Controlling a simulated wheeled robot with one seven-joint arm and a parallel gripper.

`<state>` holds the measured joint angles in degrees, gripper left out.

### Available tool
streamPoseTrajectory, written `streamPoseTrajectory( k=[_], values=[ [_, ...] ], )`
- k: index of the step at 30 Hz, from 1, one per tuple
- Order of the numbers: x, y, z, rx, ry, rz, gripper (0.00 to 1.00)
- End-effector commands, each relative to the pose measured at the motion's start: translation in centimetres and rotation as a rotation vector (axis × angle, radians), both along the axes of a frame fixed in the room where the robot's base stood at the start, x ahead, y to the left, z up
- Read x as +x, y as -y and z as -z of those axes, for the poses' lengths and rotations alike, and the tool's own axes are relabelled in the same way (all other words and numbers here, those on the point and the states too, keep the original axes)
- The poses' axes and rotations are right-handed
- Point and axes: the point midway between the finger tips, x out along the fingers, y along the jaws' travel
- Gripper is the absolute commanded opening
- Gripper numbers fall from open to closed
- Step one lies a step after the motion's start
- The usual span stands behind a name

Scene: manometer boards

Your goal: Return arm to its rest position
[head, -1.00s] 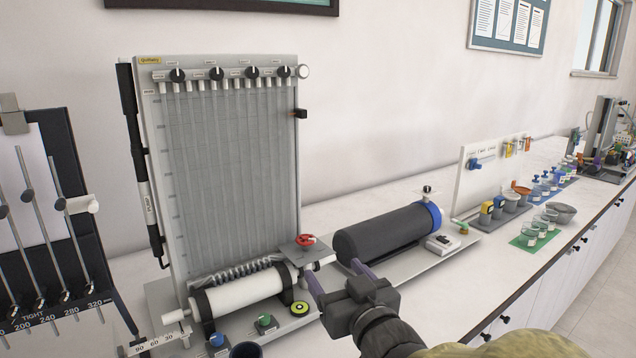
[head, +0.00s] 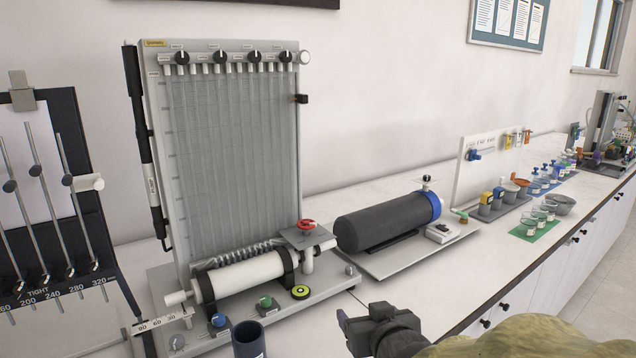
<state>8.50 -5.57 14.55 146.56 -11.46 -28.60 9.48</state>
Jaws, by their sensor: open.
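My gripper (head: 342,330) shows at the bottom of the head view, right of centre, in front of the counter's edge. It is dark grey, and only part of it is in the picture. It holds nothing that I can see and is apart from the manometer board. The manometer board (head: 232,150) stands upright on the counter, with several clear tubes and black knobs along its top.
A dark cylinder with a blue end (head: 385,222) lies on a grey plate right of the board. A dark cup (head: 248,340) stands at the front. A tilted gauge panel (head: 45,195) is at left. Small bottles and jars line the counter at right. Bare counter (head: 375,292) lies between board and gripper.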

Motion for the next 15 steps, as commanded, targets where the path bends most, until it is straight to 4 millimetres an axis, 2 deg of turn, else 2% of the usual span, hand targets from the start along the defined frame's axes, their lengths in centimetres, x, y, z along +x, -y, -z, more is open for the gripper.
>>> streamPoseTrajectory(
  k=[1,6,9,15],
  values=[
    [-0.3,0.6,2.3,-0.013,-0.06,0.019,0.7],
    [-2.7,3.5,9.9,-0.06,-0.331,0.099,0.7],
    [-4.6,4.4,13.1,-0.078,-0.475,0.126,0.7],
    [-7.6,5.4,17.0,-0.095,-0.671,0.152,0.7]
  ],
)
